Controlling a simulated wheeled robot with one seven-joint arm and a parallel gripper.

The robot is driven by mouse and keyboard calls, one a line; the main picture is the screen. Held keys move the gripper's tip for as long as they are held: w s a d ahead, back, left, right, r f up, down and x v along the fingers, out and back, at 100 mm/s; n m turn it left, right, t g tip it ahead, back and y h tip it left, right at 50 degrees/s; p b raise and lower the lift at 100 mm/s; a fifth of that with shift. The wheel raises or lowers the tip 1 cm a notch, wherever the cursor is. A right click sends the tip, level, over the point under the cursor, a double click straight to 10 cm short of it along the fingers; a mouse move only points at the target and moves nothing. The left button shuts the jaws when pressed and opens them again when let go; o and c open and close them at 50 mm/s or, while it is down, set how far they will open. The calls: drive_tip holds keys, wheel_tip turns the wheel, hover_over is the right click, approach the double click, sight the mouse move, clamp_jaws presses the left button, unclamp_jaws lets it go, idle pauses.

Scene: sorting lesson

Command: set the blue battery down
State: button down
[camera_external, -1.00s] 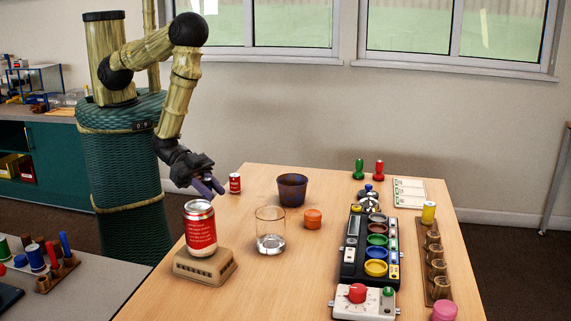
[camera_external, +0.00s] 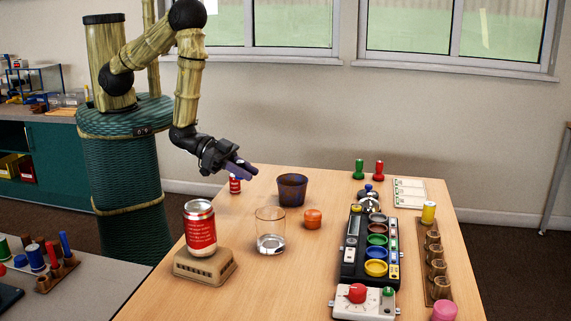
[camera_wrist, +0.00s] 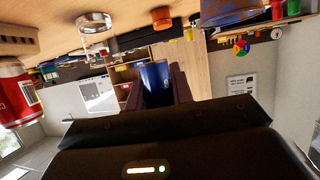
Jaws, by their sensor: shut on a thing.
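My gripper (camera_external: 238,169) hangs above the far left part of the table, over the small red can and left of the dark pot. In the wrist view my gripper (camera_wrist: 155,78) is shut on the blue battery (camera_wrist: 155,83), which shows as a glossy blue shape between the two dark fingers. The battery is clear of the table. In the outside view the battery cannot be told apart from the fingers.
A small red can (camera_external: 235,186), a dark pot (camera_external: 292,189), a glass (camera_external: 270,232) and an orange tub (camera_external: 312,219) stand near. A black tray (camera_external: 350,270) holds coloured dishes. The front middle of the table (camera_external: 275,290) is bare.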

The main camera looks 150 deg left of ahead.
drive_tip(key=shift+f, duration=1.8)
hover_over(246, 214)
drive_tip(key=f, duration=0.4)
drive_tip(key=shift+w+a+f, duration=0.1)
drive_tip(key=shift+w, duration=0.15)
drive_tip(key=shift+f, duration=0.35)
drive_tip(key=shift+s+f+b, duration=0.1)
drive_tip(key=shift+f+b, duration=0.1)
drive_tip(key=shift+b, duration=0.15)
drive_tip(key=c, duration=1.2)
unclamp_jaws()
drive_tip(key=shift+s+f, duration=0.1)
drive_tip(key=shift+f, duration=0.05)
